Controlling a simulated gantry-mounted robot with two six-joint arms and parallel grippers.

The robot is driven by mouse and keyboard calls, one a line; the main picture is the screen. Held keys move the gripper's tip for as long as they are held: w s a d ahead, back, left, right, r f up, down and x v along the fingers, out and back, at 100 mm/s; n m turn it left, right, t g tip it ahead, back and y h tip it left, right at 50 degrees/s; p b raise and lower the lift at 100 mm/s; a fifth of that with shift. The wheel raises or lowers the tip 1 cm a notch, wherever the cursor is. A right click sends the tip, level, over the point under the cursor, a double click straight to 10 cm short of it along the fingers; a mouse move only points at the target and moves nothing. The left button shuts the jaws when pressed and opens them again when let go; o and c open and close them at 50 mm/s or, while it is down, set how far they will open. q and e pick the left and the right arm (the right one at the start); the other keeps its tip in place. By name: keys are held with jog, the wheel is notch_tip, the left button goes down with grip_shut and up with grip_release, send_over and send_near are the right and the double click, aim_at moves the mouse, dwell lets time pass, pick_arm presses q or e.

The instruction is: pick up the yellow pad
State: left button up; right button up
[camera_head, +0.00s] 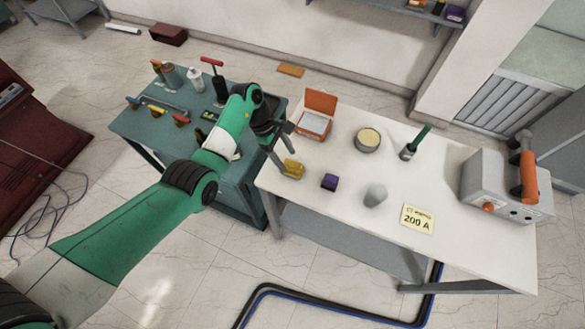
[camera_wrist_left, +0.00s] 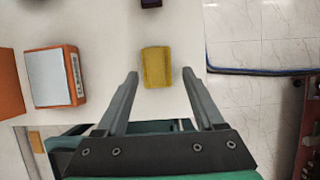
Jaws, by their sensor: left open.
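The yellow pad (camera_head: 293,169) lies on the white table near its left edge. It also shows in the left wrist view (camera_wrist_left: 157,67), upper middle, just beyond the fingertips and between their lines. My left gripper (camera_head: 281,148) reaches in over the left edge of the white table, close to the pad. In the left wrist view its two fingers (camera_wrist_left: 160,75) are spread apart with nothing between them. I cannot tell its exact height above the table. My right gripper is not in view.
On the white table (camera_head: 455,242) are an orange box (camera_head: 316,115), a purple block (camera_head: 329,182), a grey rounded object (camera_head: 375,195), a round tin (camera_head: 367,140), a green-handled tool (camera_head: 414,143), a 200 A card (camera_head: 417,219) and a grey device (camera_head: 498,187). A green tool table (camera_head: 140,128) adjoins.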

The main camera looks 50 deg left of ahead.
aim_at(292, 164)
pick_arm(q)
jog(key=x, duration=0.1)
jog(key=b+x, duration=0.1)
jog(key=x, duration=0.1)
jog(key=b+x, duration=0.1)
jog(key=x, duration=0.1)
jog(key=shift+w+a+f, duration=0.1)
jog(key=shift+w, duration=0.15)
grip_shut()
